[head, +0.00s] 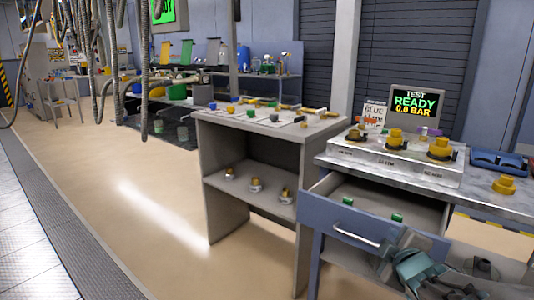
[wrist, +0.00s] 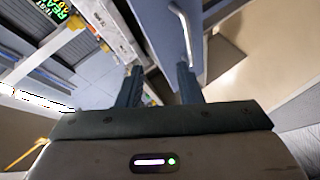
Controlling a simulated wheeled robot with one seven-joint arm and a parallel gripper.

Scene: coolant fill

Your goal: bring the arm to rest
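My gripper (wrist: 158,72) shows in the wrist view with its two dark fingers apart and nothing visible between them. The pale drawer handle (wrist: 187,40) appears beyond the tip of the right finger; I cannot tell the exact gap. In the head view my gripper (head: 418,268) is at the lower right, in front of the bench and right of the handle. The blue-grey drawer (head: 375,236) is pulled open, with its handle (head: 355,235) on the front. Small green-topped parts (head: 397,218) are inside it.
The bench holds a tray with yellow caps (head: 395,137), a loose yellow cap (head: 504,185), a blue item (head: 497,161) and a screen (head: 415,103) reading "READY 0.0 BAR". A grey shelf (head: 250,195) stands left of it. Hoses (head: 140,70) hang at upper left. Floor at left is clear.

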